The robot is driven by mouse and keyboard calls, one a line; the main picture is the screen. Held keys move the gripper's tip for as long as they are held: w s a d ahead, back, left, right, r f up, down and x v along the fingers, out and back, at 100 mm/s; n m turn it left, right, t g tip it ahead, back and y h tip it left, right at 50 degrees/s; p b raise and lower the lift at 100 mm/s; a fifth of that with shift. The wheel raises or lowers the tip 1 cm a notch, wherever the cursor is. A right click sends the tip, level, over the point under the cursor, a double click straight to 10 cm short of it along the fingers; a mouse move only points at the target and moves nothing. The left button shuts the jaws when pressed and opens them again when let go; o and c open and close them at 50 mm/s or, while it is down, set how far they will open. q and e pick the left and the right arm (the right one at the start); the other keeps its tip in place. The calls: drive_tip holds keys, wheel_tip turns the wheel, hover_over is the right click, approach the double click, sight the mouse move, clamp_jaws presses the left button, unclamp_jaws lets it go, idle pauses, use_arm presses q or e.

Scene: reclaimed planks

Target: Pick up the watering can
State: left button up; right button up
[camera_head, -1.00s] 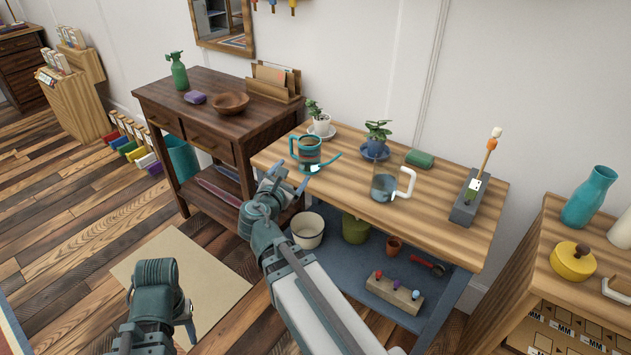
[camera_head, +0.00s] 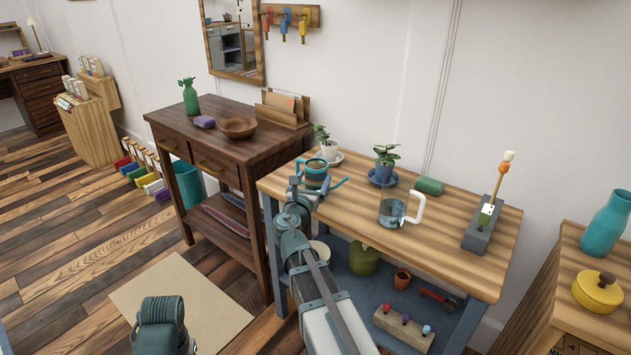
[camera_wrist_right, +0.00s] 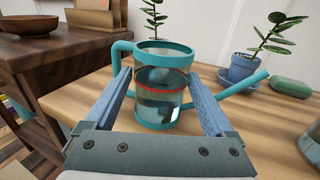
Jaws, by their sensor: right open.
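The watering can (camera_head: 317,172) has a teal rim, base, handle and spout, and a see-through body with a red line. It stands upright at the left end of the light wooden table. In the right wrist view the can (camera_wrist_right: 163,78) shows between the two fingers, handle on the left, spout on the right. My right gripper (camera_wrist_right: 160,92) is open and empty, close to the can; I cannot tell whether the fingers touch it. In the head view this gripper (camera_head: 309,190) partly covers the can. My left arm shows at the bottom left, its gripper out of view.
The light wooden table (camera_head: 440,245) also holds a potted plant on a blue saucer (camera_head: 385,163), a green block (camera_head: 429,185), a clear jug (camera_head: 393,208) and a grey holder (camera_head: 482,232). A dark side table (camera_head: 205,140) stands to the left.

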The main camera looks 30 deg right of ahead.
drive_tip(key=shift+w+d, duration=0.35)
drive_tip(key=x, duration=0.3)
drive_tip(key=f+b+x, duration=0.1)
drive_tip(key=x, duration=0.1)
drive_tip(key=shift+d, duration=0.15)
clamp_jaws()
drive_tip(key=shift+r+p, duration=0.3)
idle(0.4)
